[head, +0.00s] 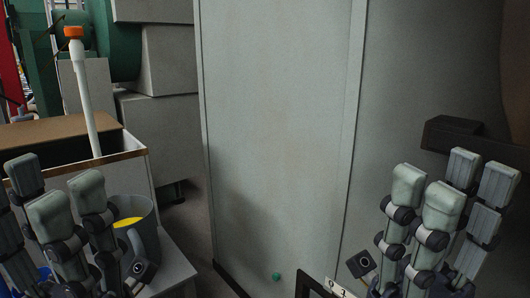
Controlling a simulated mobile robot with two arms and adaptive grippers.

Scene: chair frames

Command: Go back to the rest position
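My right gripper (452,190) is at the lower right, with its grey fingers pointing up. Its fingers stand apart and I see nothing between them. My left gripper (46,196) is at the lower left, also with its fingers up and spread. It is in front of a white-sided box and a grey mug, and I see nothing held in it. The lower parts of both hands are cut off by the picture's bottom edge.
A large grey panel (275,130) fills the middle. At left are a white-sided box (133,171), a white pole (84,95) with an orange top, a grey mug (150,238) with yellow inside, and green machinery (117,40). A dark bracket (462,138) juts in at right.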

